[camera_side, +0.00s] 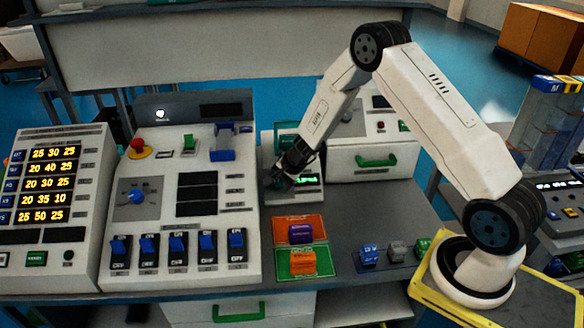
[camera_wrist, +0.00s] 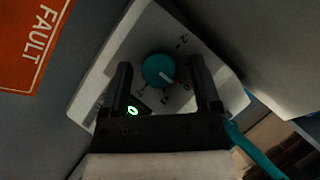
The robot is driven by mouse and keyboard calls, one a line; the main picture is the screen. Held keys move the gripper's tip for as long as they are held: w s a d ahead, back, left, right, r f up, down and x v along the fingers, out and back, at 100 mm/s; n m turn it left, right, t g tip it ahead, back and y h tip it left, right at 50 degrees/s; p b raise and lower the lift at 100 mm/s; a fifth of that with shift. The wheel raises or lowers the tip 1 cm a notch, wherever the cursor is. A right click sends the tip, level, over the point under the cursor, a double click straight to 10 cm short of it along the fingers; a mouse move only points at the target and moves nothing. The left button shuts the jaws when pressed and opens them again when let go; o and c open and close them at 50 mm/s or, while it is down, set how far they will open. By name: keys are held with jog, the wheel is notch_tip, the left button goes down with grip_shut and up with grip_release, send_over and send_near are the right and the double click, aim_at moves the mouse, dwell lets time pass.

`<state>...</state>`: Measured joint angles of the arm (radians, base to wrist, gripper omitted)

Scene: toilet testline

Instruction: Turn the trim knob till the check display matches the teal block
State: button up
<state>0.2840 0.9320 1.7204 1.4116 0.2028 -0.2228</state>
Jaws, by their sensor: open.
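The trim knob (camera_wrist: 157,70) is round and teal with a pale pointer, on a white panel in the wrist view. The pointer aims to the lower right. My gripper (camera_wrist: 161,76) is open, with one finger on each side of the knob and visible gaps between. In the side view my gripper (camera_side: 281,179) is low over the small white unit and hides the knob. The check display (camera_side: 308,180) glows green, too small to read there; in the wrist view the display (camera_wrist: 133,111) shows a green 0, partly covered. A teal piece (camera_side: 286,132) stands behind my gripper; I cannot tell if it is the teal block.
A control console (camera_side: 185,262) with blue switches stands left, beside a panel of yellow numbers (camera_side: 50,183). An orange mat (camera_side: 281,239) holds a purple block (camera_side: 300,233); a green mat (camera_side: 284,265) holds an orange block (camera_side: 302,262). Small blocks (camera_side: 397,251) sit right. A white box (camera_side: 345,162) stands behind.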

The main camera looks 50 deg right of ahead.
grip_shut()
dwell(0.3)
jog(key=shift+s+f+m+t, duration=0.1)
jog(key=shift+m+t, duration=1.1)
jog(key=shift+m, duration=0.7)
jog(key=shift+s+f+m+t+h, duration=0.1)
jog(key=shift+m+t+h, duration=0.2)
jog(key=shift+m+t, duration=1.35)
jog(key=shift+m+g, duration=0.35)
jog(key=shift+m, duration=0.1)
grip_release()
